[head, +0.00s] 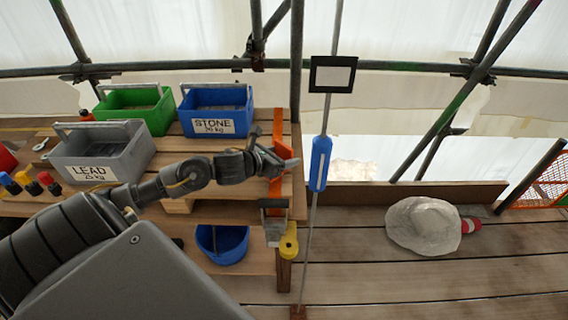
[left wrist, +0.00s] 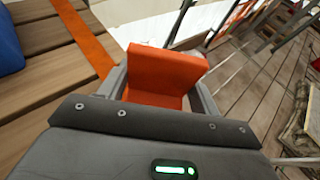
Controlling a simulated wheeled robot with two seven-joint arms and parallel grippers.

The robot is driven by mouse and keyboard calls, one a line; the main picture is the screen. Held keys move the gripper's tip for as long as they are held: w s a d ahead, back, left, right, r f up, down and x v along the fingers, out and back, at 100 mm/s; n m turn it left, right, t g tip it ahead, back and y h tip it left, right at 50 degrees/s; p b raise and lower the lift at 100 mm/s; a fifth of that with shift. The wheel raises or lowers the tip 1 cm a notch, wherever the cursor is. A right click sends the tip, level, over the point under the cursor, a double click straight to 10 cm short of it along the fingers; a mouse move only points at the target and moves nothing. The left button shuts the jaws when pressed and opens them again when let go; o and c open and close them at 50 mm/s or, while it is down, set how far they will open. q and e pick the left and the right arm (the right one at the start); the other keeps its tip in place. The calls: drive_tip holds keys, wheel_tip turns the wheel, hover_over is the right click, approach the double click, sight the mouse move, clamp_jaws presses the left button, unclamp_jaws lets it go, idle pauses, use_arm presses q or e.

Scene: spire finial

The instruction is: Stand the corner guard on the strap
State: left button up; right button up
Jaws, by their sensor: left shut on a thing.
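An orange corner guard (left wrist: 165,75) shows between the two fingers of my left gripper (left wrist: 163,88) in the left wrist view. The gripper is shut on it. In the head view my left gripper (head: 284,166) is at the right end of the wooden bench, over or beside the orange strap (head: 278,130). The guard and strap are hard to tell apart there. The strap (left wrist: 85,38) also runs across the boards at upper left in the left wrist view, apart from the guard in the picture. I cannot tell whether the guard touches the bench. My right gripper is not in view.
Grey LEAD (head: 91,173), blue STONE (head: 213,127) and green (head: 150,110) boxes stand on the bench. A blue bucket (head: 223,250) is below. A thin upright pole with a blue sleeve (head: 320,163) stands right of the gripper. A pale sack (head: 423,226) lies on the planks.

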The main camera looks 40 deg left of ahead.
use_arm(q)
drive_tip(key=f, duration=0.2)
drive_tip(key=f+p, duration=0.1)
drive_tip(key=shift+w+d+f, duration=0.1)
drive_tip(key=shift+w+f, duration=0.05)
drive_tip(key=shift+w, duration=0.1)
drive_tip(key=shift+f, duration=0.2)
drive_tip(key=shift+f+b, duration=0.2)
drive_tip(key=shift+b, duration=0.1)
drive_tip(key=o, duration=1)
drive_tip(key=shift+r, duration=0.1)
